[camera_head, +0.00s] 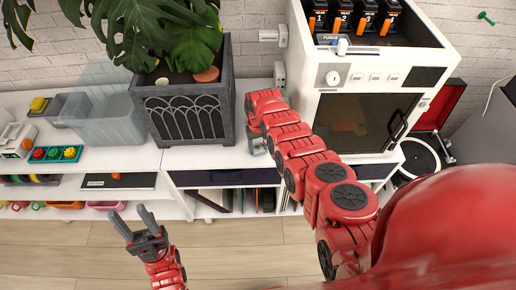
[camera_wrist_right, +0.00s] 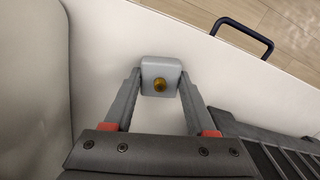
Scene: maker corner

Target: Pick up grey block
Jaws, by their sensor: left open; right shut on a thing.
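The grey block (camera_wrist_right: 161,72), with a round brass-coloured spot on its face, is in the right wrist view between the two fingertips of my right gripper (camera_wrist_right: 160,84). The gripper is shut on it, one finger on each side, over a white surface. In the head view my right gripper (camera_head: 257,142) is a small grey shape between the planter and the white machine, partly hidden by my red arm; I cannot make out the block clearly there. My left gripper (camera_head: 134,220) is open and empty, over the floor in front of the shelf.
A dark planter (camera_head: 190,120) with a leafy plant stands left of my right gripper. A white machine (camera_head: 365,110) with a dark door stands to its right. Clear bins (camera_head: 105,118) and a tray of coloured knobs (camera_head: 56,154) are further left. A record player (camera_head: 415,158) is at the right.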

